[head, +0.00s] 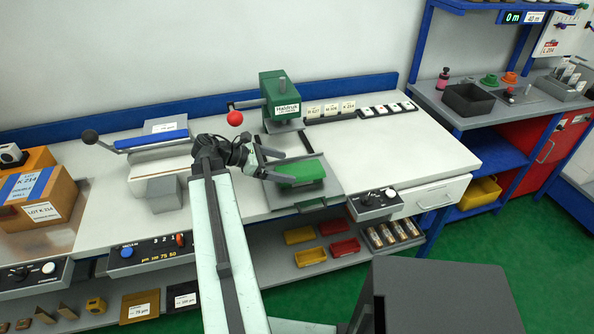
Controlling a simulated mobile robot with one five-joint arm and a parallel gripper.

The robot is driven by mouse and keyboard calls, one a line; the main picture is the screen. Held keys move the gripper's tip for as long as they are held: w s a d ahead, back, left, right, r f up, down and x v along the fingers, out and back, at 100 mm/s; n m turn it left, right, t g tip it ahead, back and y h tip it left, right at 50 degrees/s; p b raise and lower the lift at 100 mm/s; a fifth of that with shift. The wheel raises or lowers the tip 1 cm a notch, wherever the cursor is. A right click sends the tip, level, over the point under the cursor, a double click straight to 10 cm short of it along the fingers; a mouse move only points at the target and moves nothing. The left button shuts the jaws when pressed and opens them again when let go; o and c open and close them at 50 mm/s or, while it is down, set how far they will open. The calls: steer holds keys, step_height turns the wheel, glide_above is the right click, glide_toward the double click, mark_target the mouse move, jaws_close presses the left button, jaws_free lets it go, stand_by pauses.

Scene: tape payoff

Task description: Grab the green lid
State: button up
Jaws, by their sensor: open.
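A green flat-topped block (302,172) lies on a grey plate (331,187) on the white bench, in front of a green machine (281,97). A small green round piece (489,80), lid-like, sits on the right-hand bench beside an orange one (509,78), far from my gripper. I cannot tell which green piece is the lid.
A lever with a red ball (235,118) stands behind my gripper. A grey device with a blue-handled arm (150,139) is to the left. A control box (374,203) is at the bench's front edge. The white bench is clear at right (425,150).

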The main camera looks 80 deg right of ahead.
mark_target(297, 169)
steer(key=b+x, duration=0.2)
steer(key=x, duration=0.3)
steer(key=shift+w, duration=0.1)
steer(key=shift+r, duration=0.1)
steer(key=c, duration=1.4)
steer(key=shift+c, duration=0.2)
steer(key=shift+r, duration=0.1)
step_height(297, 169, up, 4)
steer(key=p, duration=0.3)
steer(key=shift+p, duration=0.4)
steer(key=w+a, duration=0.3)
steer(key=w, duration=0.5)
steer(key=w+a, duration=0.4)
steer(key=w, duration=0.4)
steer(key=shift+w+a+f, duration=0.2)
steer(key=shift+w+f, duration=0.05)
steer(key=shift+f, duration=0.1)
